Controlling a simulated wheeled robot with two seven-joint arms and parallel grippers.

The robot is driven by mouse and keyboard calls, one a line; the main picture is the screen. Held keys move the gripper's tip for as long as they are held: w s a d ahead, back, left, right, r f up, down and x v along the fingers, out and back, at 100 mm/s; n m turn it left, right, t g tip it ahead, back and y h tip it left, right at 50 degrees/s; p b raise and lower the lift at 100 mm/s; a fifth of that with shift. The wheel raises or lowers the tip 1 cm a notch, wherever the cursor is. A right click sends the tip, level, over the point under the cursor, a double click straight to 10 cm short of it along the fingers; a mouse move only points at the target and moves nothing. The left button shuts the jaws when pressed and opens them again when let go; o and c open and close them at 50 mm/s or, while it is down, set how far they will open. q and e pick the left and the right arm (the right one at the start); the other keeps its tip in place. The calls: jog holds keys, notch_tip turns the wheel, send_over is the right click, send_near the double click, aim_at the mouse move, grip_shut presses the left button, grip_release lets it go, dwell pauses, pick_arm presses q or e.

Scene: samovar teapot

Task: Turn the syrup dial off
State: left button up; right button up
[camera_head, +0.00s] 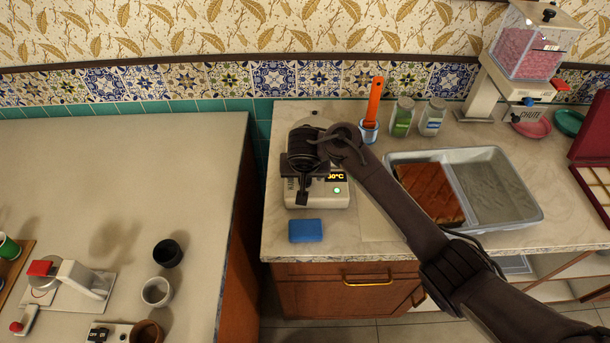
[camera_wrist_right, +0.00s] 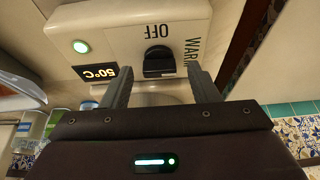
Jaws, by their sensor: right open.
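The syrup warmer (camera_head: 325,197) is a cream box on the right counter, with a lit 50°C display (camera_head: 337,177) and a green light (camera_head: 337,190). In the right wrist view, turned upside down, its black dial (camera_wrist_right: 158,62) sits beside the OFF label (camera_wrist_right: 158,31) and a partly cut-off WARM label (camera_wrist_right: 192,55). Which mark the dial points to is unclear. My right gripper (camera_wrist_right: 160,76) is open, its two fingers on either side of the dial with gaps visible. In the head view my right gripper (camera_head: 303,190) hides the dial. My left gripper is not in view.
A blue sponge (camera_head: 306,230) lies in front of the warmer. A cup with an orange-handled tool (camera_head: 373,100) and two jars (camera_head: 403,117) stand behind it. A grey tray (camera_head: 515,217) lies to the right. A gap separates the left counter (camera_head: 150,190).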

jog(key=shift+c, duration=0.2)
jog(key=c, duration=0.9)
jog(key=shift+c, duration=0.2)
